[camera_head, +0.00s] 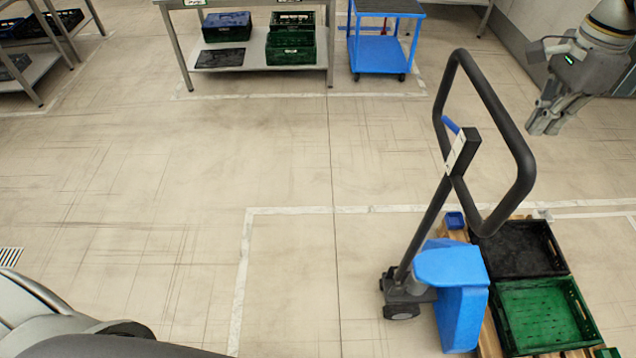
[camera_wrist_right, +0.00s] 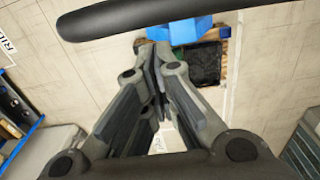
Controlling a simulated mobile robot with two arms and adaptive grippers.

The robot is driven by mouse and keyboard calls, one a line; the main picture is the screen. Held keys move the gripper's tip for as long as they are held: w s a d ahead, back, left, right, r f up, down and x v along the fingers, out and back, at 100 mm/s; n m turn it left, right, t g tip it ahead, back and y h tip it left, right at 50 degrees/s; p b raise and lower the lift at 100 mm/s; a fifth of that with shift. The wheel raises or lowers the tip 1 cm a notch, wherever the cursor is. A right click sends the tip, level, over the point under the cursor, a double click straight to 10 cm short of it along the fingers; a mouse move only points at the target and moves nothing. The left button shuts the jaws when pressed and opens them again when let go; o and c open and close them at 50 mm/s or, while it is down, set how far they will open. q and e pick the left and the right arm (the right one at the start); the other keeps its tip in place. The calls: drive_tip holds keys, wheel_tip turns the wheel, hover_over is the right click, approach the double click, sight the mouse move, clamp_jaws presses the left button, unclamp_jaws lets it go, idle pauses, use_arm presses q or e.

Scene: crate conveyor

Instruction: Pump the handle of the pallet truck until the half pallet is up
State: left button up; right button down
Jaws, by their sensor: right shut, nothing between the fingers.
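The pallet truck's black loop handle (camera_head: 510,135) stands tilted up on the right of the head view, with a small blue lever (camera_head: 451,125) inside the loop. Its blue body (camera_head: 452,268) and dark wheels are below. The half pallet (camera_head: 489,338) shows as wooden edges under crates behind the truck. My right gripper (camera_head: 546,130) is shut and empty, to the right of the handle loop and apart from it in the picture. In the right wrist view the handle bar (camera_wrist_right: 145,15) crosses the top, beyond the shut fingertips (camera_wrist_right: 150,50). My left gripper is not in view.
A black crate (camera_head: 522,248) and a green crate (camera_head: 545,315) sit on the pallet. A blue cart (camera_head: 380,55) and a table (camera_head: 262,70) with crates on its lower shelf stand at the back. The floor left of the truck is clear.

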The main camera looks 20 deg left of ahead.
wheel_tip(320, 180, down, 6)
drive_tip(key=b, duration=0.4)
drive_tip(key=s+a+f+b, duration=0.1)
drive_tip(key=s+a, duration=0.3)
drive_tip(key=a, duration=0.8)
drive_tip(key=s+a+f+b, duration=0.2)
drive_tip(key=s+a+f, duration=0.1)
drive_tip(key=a, duration=0.9)
drive_tip(key=s+a+f+b, duration=0.1)
drive_tip(key=s+a+f, duration=0.2)
drive_tip(key=a, duration=0.9)
drive_tip(key=shift+s+b, duration=0.35)
drive_tip(key=shift+s, duration=0.55)
drive_tip(key=shift+d, duration=0.1)
